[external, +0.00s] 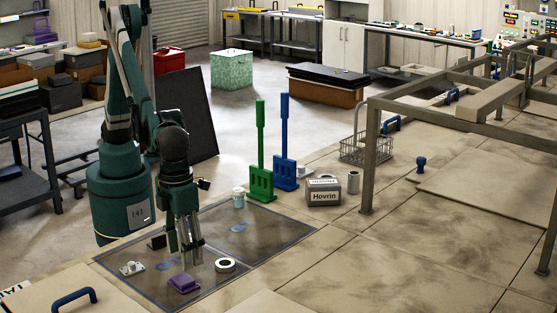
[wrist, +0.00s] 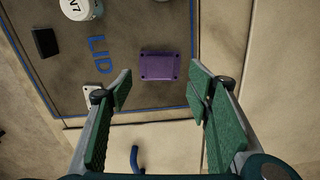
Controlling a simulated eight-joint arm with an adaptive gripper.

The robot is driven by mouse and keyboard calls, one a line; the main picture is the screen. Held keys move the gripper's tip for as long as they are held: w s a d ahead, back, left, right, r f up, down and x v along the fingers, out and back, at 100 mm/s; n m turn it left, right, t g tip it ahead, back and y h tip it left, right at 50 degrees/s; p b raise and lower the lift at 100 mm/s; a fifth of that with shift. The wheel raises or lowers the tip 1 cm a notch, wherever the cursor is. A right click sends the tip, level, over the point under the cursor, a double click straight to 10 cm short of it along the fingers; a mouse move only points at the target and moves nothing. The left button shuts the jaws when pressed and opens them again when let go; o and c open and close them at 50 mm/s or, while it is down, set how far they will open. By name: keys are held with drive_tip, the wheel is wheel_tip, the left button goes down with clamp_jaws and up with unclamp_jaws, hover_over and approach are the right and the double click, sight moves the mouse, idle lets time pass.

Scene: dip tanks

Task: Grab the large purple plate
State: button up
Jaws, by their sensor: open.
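The purple plate (external: 184,284) lies flat on the dark, blue-outlined area of the bench in the external view. It looks like a small rectangular block with a raised middle. In the wrist view the purple plate (wrist: 166,66) lies beyond the fingertips, between the two fingers' lines. My gripper (external: 187,256) points down above the bench, close to the plate in the picture. In the wrist view my gripper (wrist: 158,85) is open with nothing between its green-padded fingers. No part of the plate's top is hidden in the wrist view.
A white jar (external: 239,197) stands farther back. A blue handle (external: 74,298) is at the front left. Green and blue upright tools (external: 261,150) stand behind.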

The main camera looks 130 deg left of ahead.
sight(185, 278)
drive_tip(key=shift+f, duration=1.05)
drive_tip(key=shift+f+p, duration=0.4)
drive_tip(key=shift+f, duration=2.2)
drive_tip(key=shift+c, duration=0.7)
drive_tip(key=c, duration=0.9)
